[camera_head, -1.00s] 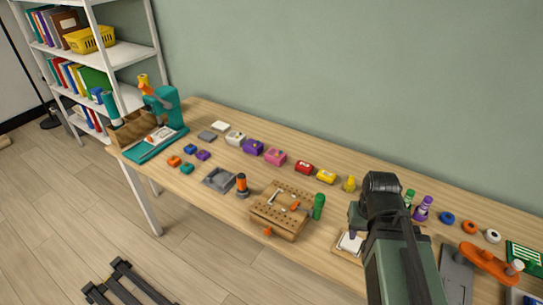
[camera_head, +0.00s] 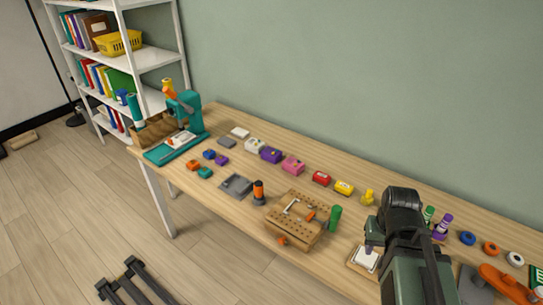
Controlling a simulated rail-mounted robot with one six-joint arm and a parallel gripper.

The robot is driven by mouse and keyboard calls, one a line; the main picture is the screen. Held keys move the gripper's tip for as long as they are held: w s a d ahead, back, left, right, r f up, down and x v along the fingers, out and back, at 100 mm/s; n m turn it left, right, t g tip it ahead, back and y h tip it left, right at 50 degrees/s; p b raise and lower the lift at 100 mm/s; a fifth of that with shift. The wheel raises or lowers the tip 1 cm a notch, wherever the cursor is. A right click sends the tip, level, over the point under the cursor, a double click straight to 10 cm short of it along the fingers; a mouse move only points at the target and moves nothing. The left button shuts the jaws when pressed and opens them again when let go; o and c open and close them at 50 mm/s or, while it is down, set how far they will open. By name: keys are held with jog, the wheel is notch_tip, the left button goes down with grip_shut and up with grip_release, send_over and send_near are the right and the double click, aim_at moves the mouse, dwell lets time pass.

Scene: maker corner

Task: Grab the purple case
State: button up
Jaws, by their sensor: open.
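The purple case (camera_head: 271,155) is a small boxy block with a pale mark on it. It sits on the wooden table, in a row of cases towards the back, between a white case (camera_head: 255,146) and a pink case (camera_head: 293,165). Nothing covers it. My dark green and black arm rises at the lower right, well to the right of the purple case and apart from it. My gripper cannot be made out; the arm's end seems hidden behind its own black joint.
A red case (camera_head: 321,178) and yellow case (camera_head: 344,187) continue the row. A smaller purple block (camera_head: 221,160) lies left. A teal machine (camera_head: 187,113) stands at the left end.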

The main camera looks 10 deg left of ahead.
jog(key=shift+o, duration=0.3)
jog(key=o, duration=1)
